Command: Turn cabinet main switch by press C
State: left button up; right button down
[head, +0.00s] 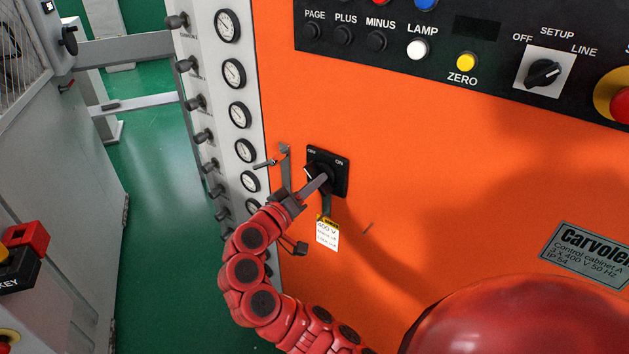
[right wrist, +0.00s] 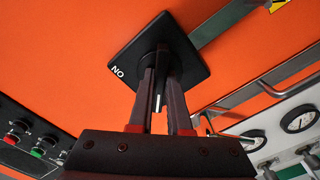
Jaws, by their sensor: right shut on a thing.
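The cabinet main switch (head: 341,185) is a black square plate with a black rotary knob, marked OFF at its upper left and ON at its upper right. It sits on the orange cabinet front (head: 430,190). My right gripper (head: 322,180) reaches it from the lower left and is shut on the knob. In the right wrist view the switch plate (right wrist: 190,62) fills the top middle, with ON upside down. The two fingers of the right gripper (right wrist: 160,92) stand on both sides of the knob (right wrist: 158,104), which shows a white line. The fingers partly hide the knob. My left gripper is not in view.
A 400 V warning tag (head: 327,233) hangs below the switch. A metal latch bar (head: 285,165) is just left of it. A column of gauges (head: 233,75) with grey knobs lines the cabinet's left edge. The black control panel (head: 490,40) is above. Green floor (head: 160,190) is free at left.

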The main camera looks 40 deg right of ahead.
dwell(0.4)
jog(key=c, duration=0.9)
grip_release()
jog(key=shift+o, duration=0.2)
jog(key=b+v, duration=0.1)
jog(key=v, duration=1.6)
jog(key=shift+s+a+b, duration=0.15)
jog(key=shift+a+b, duration=0.05)
jog(key=shift+b, duration=0.1)
